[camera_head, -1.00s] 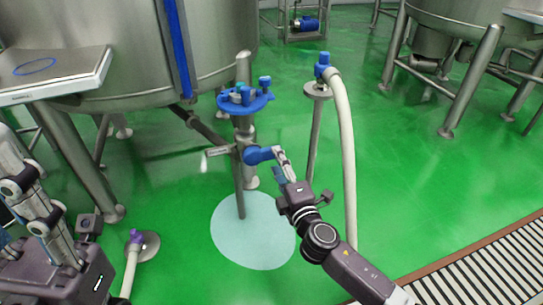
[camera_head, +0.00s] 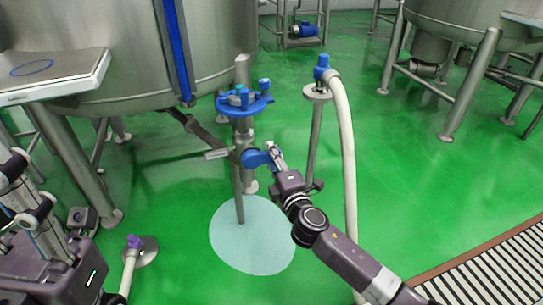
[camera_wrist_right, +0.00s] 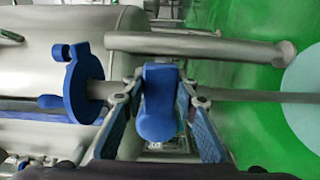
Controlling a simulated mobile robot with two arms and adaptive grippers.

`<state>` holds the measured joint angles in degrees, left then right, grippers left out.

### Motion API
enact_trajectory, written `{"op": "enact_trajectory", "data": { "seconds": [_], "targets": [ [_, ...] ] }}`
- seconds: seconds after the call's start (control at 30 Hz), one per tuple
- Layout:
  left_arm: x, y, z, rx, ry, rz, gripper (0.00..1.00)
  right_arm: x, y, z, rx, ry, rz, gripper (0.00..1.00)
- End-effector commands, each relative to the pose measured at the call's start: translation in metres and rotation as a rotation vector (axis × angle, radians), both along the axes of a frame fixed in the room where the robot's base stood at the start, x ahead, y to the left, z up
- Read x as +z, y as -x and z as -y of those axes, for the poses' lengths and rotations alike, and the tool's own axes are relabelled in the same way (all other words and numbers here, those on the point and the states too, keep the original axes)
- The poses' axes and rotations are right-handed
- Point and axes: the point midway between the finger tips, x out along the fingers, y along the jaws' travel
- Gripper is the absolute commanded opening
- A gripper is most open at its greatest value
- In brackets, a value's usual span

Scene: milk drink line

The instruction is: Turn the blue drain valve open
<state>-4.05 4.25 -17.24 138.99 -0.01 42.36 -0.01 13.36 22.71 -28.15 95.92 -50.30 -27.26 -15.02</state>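The blue drain valve handle (camera_head: 253,158) is on the outlet pipe low on the big steel tank, in the middle of the head view. In the right wrist view its blue grip (camera_wrist_right: 158,105) lies between the two fingers of my right gripper (camera_wrist_right: 161,95). A gap shows between the grip and each blue finger pad, so the gripper is open around it. In the head view my right gripper (camera_head: 273,157) is at the handle's right end and hides part of it. My left gripper (camera_head: 30,185) is at the left edge, empty, with its fingers apart.
A blue flange (camera_head: 245,103) sits above the valve. A white hose (camera_head: 346,150) with a blue fitting hangs on a stand to the right. A purple-capped fitting (camera_head: 134,242) stands at lower left. A pale puddle (camera_head: 252,236) lies below; a floor grate (camera_head: 500,262) is at right.

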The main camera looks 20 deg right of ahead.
Motion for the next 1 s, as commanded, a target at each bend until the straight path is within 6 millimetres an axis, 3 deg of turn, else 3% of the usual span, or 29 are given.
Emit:
{"op": "enact_trajectory", "data": {
  "seconds": [0.2,0.7,1.0],
  "targets": [
    [0.000,0.000,0.000,0.000,0.001,0.002,0.40,0.000,0.000,0.000,0.000,-0.001,-0.001,0.00],
    [0.008,0.002,-0.002,0.000,0.006,0.001,0.40,0.006,0.000,0.000,0.000,0.068,0.000,0.00],
    [-0.010,0.000,-0.004,-0.005,0.011,-0.114,0.40,0.021,0.000,-0.002,0.001,0.290,0.008,0.00]
  ]
}}
